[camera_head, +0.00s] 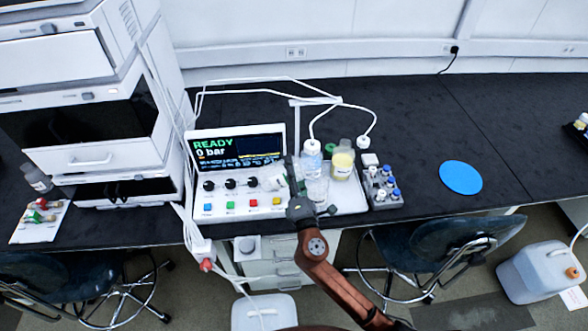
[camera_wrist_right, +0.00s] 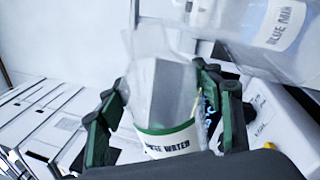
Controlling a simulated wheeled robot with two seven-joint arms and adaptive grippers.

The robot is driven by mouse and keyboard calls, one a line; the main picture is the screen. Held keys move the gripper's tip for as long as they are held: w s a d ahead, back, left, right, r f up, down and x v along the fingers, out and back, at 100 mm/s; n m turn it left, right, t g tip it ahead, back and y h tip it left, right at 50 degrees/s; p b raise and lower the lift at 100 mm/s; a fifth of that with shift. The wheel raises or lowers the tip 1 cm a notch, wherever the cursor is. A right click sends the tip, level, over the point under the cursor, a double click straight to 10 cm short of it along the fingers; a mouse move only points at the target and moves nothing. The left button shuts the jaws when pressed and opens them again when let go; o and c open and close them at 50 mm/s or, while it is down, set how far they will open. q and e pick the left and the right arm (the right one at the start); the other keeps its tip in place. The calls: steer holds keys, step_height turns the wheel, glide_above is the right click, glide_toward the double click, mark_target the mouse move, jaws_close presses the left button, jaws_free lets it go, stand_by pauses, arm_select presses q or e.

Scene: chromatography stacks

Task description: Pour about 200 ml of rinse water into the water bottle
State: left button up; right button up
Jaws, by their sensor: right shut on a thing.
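In the right wrist view the gripper (camera_wrist_right: 165,105) has a green finger on each side of the beaker (camera_wrist_right: 168,140), whose green-edged label ends in "WATER". The water level inside cannot be made out. Just behind the beaker in the head view is a clear bottle (camera_head: 312,159) with a white cap and a tube, apparently the water bottle. Its label is not readable there. My left gripper is not in view.
A bottle with yellow contents (camera_head: 343,164) stands beside the clear bottle. A small vial rack (camera_head: 383,188) is to the right. The instrument (camera_head: 238,170) at left reads "READY 0 bar". In the wrist view a clear vessel (camera_wrist_right: 255,45) reads "BLUE MIX". A blue disc (camera_head: 460,178) lies on open bench.

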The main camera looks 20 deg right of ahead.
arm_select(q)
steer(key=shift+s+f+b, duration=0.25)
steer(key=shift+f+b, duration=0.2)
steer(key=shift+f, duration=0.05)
arm_select(e)
steer(key=shift+m, duration=0.6)
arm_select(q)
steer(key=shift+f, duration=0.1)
arm_select(e)
steer(key=shift+d+m+h+b, duration=0.1)
steer(key=shift+m+h+b, duration=0.3)
steer(key=shift+m+b, duration=0.15)
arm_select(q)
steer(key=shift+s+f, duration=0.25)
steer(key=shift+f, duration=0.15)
arm_select(e)
steer(key=shift+r, duration=0.1)
steer(key=shift+r+m+b, duration=0.15)
steer(key=shift+m+b, duration=0.15)
steer(key=shift+m, duration=0.45)
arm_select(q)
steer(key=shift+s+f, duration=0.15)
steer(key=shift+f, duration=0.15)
arm_select(e)
steer(key=shift+d+r, duration=0.1)
